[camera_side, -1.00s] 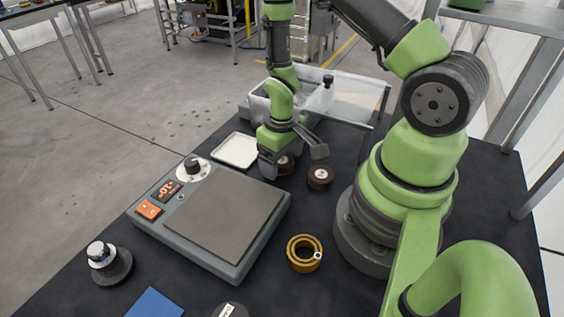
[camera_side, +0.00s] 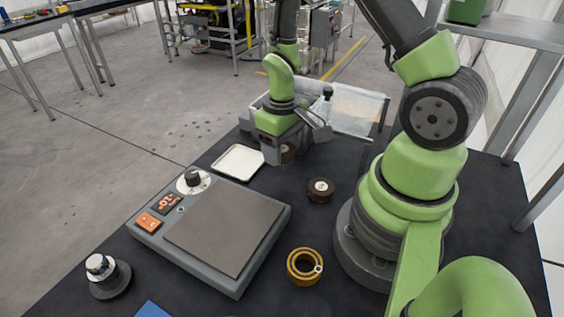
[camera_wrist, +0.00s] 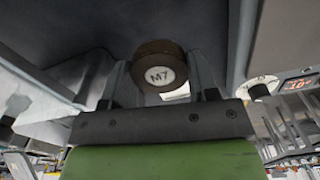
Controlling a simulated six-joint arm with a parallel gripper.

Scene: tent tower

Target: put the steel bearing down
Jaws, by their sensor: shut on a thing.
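My gripper (camera_side: 291,143) is toward the back of the dark bench, in front of the clear bin. It is shut on a dark brown round disc (camera_side: 288,154) with a pale face. In the wrist view the disc (camera_wrist: 145,50) sits between the two fingers (camera_wrist: 163,75), and its white label reads M7. I cannot tell from its look that it is a steel bearing. Whether its underside touches the bench is unclear. A silver stepped part (camera_side: 99,265) on a dark round base stands at the front left.
A similar brown disc (camera_side: 320,189) lies right of the gripper. A white tray (camera_side: 238,161) lies to its left. The grey plate device (camera_side: 229,231), gold ring (camera_side: 304,266) and blue sheet (camera_side: 153,309) are nearer. The clear bin (camera_side: 352,112) stands behind.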

